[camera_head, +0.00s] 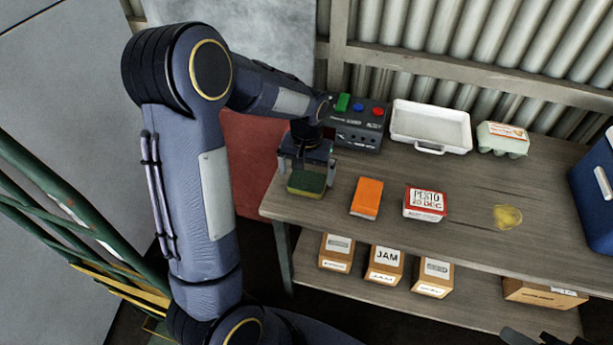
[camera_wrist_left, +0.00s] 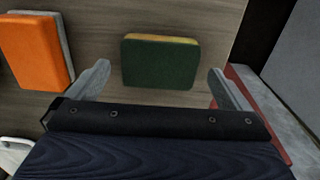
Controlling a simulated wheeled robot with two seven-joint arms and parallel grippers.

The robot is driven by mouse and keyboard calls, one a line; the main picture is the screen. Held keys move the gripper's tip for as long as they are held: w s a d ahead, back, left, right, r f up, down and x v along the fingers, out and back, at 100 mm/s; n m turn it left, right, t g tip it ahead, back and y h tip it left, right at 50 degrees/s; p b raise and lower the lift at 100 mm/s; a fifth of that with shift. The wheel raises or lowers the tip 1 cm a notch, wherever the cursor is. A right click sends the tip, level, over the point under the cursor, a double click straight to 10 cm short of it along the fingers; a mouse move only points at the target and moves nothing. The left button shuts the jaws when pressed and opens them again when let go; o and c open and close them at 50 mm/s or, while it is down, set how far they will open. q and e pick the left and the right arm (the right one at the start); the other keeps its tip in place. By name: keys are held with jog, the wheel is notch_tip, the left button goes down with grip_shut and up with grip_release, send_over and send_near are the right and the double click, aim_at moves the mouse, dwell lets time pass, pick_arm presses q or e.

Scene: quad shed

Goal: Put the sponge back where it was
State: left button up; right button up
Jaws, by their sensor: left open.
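A sponge (camera_head: 306,184), dark green on top with a yellow layer under it, lies flat on the wooden workbench (camera_head: 460,190) near its left end. My left gripper (camera_head: 307,169) is open above it, pointing down. In the left wrist view the sponge (camera_wrist_left: 160,64) lies between the two spread fingers of my left gripper (camera_wrist_left: 160,74), with a gap on each side. The fingers do not appear to touch it.
An orange block (camera_head: 367,198), a labelled box (camera_head: 425,204) and a yellow stain (camera_head: 507,216) are on the bench. Behind are a control box (camera_head: 358,136), a white tray (camera_head: 430,128) and an egg carton (camera_head: 502,139). Several boxes, one marked JAM (camera_head: 385,264), stand on the lower shelf.

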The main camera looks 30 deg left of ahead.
aim_at(306, 182)
pick_arm(q)
notch_tip(306, 182, up, 9)
jog(key=s+d+r+t+h, duration=0.2)
jog(key=s+d, duration=0.1)
jog(key=s, duration=0.8)
jog(key=s+d+r+m+t+h, duration=0.1)
jog(key=s+d+r+t, duration=0.1)
jog(key=s, duration=0.9)
jog(key=shift+d+t+h, duration=0.4)
jog(key=shift+d+t, duration=0.4)
jog(key=shift+d, duration=0.35)
jog(key=shift+r, duration=0.1)
jog(key=shift+r+p, duration=0.2)
jog(key=shift+p, duration=0.2)
jog(key=shift+c, duration=0.4)
